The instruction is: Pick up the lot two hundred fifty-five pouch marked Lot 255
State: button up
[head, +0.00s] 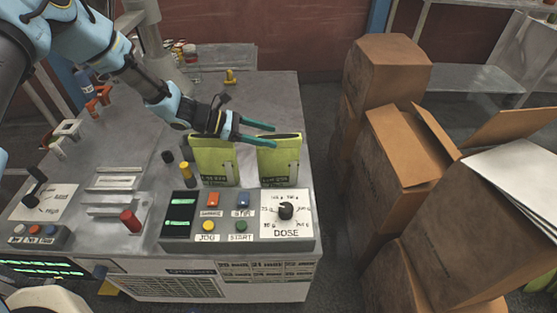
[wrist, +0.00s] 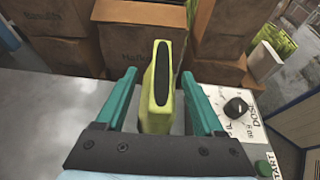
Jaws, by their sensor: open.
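Two yellow-green pouches stand upright side by side on the grey machine top in the head view, the left pouch (head: 214,163) and the right pouch (head: 279,163). Each has a dark label low on its front; the lot numbers are too small to read surely. My gripper (head: 270,133) is open, reaching over the left pouch with its teal fingers at the top of the right one. In the wrist view one pouch (wrist: 161,100) stands between the open fingers of my gripper (wrist: 160,73), with gaps on both sides. The other pouch does not show there.
A control panel (head: 238,246) with buttons and a dose dial (head: 286,211) lies in front of the pouches. A red cylinder (head: 130,220) and a yellow-topped post (head: 186,174) stand to the left. Cardboard boxes (head: 400,140) are stacked beyond the right edge.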

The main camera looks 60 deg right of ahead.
aim_at(272, 138)
jog(key=shift+p+x, duration=0.3)
jog(key=shift+x, duration=0.9)
jog(key=shift+s+f, duration=0.15)
jog(key=shift+s, duration=0.2)
jog(key=shift+f, duration=0.1)
